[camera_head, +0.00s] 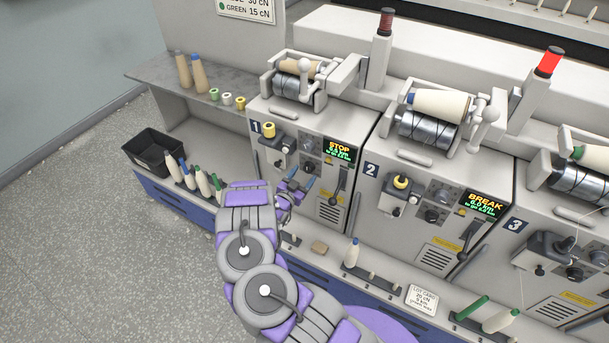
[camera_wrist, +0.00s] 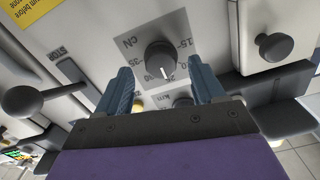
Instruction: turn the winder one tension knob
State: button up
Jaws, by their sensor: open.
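My gripper (camera_wrist: 163,82) is open, with one blue finger on each side below the knob. The knob lies ahead of the gap, and no contact shows. In the head view my gripper (camera_head: 296,185) is in front of winder one's lower panel.
A second dial (camera_wrist: 182,101) is partly hidden behind my gripper. A ball-ended lever (camera_wrist: 30,99) is at left and another dark knob (camera_wrist: 274,46) at right. Winder two (camera_head: 410,160) stands beside winder one. Bobbins and a black bin (camera_head: 152,150) are at left; open floor lies left.

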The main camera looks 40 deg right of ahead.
jog(key=shift+x, duration=0.8)
jog(key=shift+a+r, duration=0.1)
jog(key=c, duration=1.1)
